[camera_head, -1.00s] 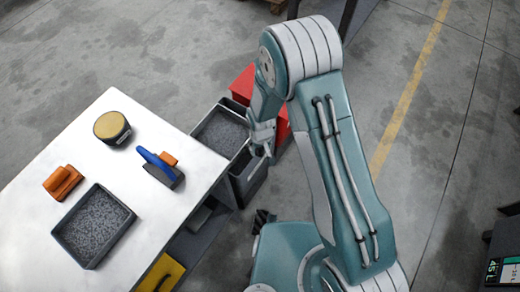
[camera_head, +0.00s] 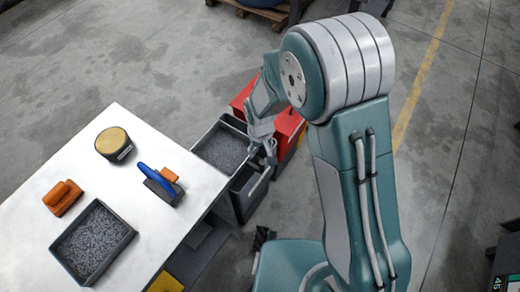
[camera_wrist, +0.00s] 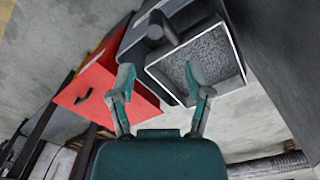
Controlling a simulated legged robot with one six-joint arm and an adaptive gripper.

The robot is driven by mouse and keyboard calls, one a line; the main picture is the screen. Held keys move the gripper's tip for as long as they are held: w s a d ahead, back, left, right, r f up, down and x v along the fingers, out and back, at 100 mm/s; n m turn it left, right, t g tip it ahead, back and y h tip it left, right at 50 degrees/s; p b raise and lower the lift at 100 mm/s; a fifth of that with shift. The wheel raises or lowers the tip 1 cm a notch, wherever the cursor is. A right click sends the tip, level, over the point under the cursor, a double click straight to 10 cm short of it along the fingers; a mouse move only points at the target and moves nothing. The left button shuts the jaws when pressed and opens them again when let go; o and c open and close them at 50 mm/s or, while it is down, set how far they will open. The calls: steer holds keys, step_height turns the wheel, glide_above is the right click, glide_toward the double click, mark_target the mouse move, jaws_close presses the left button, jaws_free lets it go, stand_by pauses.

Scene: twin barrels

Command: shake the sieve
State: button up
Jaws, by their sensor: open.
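No thing is plainly marked as the sieve. In the wrist view a square dark box (camera_wrist: 238,73) with a pale rim and a grey, speckled inside lies beyond my fingertips. It may be the sieve, but I cannot tell. A dark bar with a round end (camera_wrist: 155,31) shows at its upper left. In the head view a dark bin (camera_head: 208,160) with grey grains stands beside the table. My gripper (camera_wrist: 158,80) is open, with nothing between its fingers. In the head view my gripper (camera_head: 268,150) is small and partly hidden near the bin's right side.
A white table (camera_head: 155,236) holds a round tan-topped tub (camera_head: 113,142), a blue-handled tool (camera_head: 157,182), an orange block (camera_head: 62,198) and a dark tray (camera_head: 125,246) of grains. A red box (camera_head: 287,130) stands behind my gripper. A pallet (camera_head: 268,14) lies far back.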

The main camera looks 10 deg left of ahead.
mark_target(262, 166)
steer(key=shift+w+d+f, duration=0.2)
steer(key=shift+d+f, duration=0.1)
steer(key=shift+f, duration=0.25)
step_height(262, 166, down, 11)
steer(key=shift+r, duration=0.15)
steer(key=shift+w, duration=0.1)
jaws_close()
